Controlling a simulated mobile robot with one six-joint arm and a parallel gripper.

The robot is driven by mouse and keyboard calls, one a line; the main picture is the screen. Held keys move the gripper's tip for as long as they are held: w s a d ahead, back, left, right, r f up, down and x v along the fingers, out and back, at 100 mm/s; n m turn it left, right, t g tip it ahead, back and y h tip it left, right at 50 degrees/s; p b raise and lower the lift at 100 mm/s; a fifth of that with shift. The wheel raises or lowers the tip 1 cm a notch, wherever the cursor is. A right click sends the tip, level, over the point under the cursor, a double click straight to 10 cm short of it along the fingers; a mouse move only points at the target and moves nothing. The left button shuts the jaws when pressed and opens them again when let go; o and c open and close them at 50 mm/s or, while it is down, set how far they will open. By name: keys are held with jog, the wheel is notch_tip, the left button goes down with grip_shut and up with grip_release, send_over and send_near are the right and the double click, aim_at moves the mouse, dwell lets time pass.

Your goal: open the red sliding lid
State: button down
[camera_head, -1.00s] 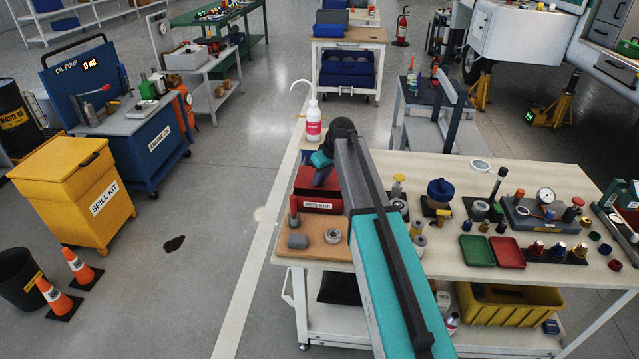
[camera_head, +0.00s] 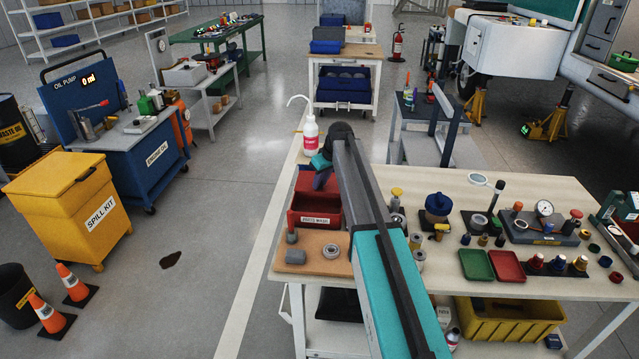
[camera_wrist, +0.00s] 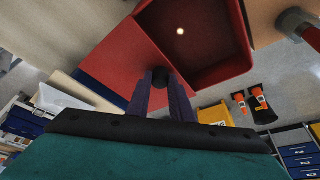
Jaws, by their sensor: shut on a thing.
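The red parts wash box (camera_head: 315,219) stands on the near left of the workbench. Its red sliding lid (camera_head: 307,181) is displaced toward the back, and part of the dark interior shows. In the wrist view the lid (camera_wrist: 112,58) lies beside the open red cavity (camera_wrist: 195,45), which holds a small bright spot. My gripper (camera_wrist: 161,88) is shut on the lid's dark round knob (camera_wrist: 160,76). In the head view my gripper (camera_head: 321,172) is at the lid, partly hidden by my arm.
A white bottle with a red label (camera_head: 310,134) stands just behind the box. A wooden board (camera_head: 312,257) with metal parts lies in front. A blue-capped item (camera_head: 438,198), two small trays and several fittings are to the right. Open floor lies left of the bench.

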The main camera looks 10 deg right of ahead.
jog(key=c, duration=1.6)
grip_release()
jog(key=shift+o, duration=0.2)
jog(key=b+v, duration=0.2)
jog(key=v, duration=1.2)
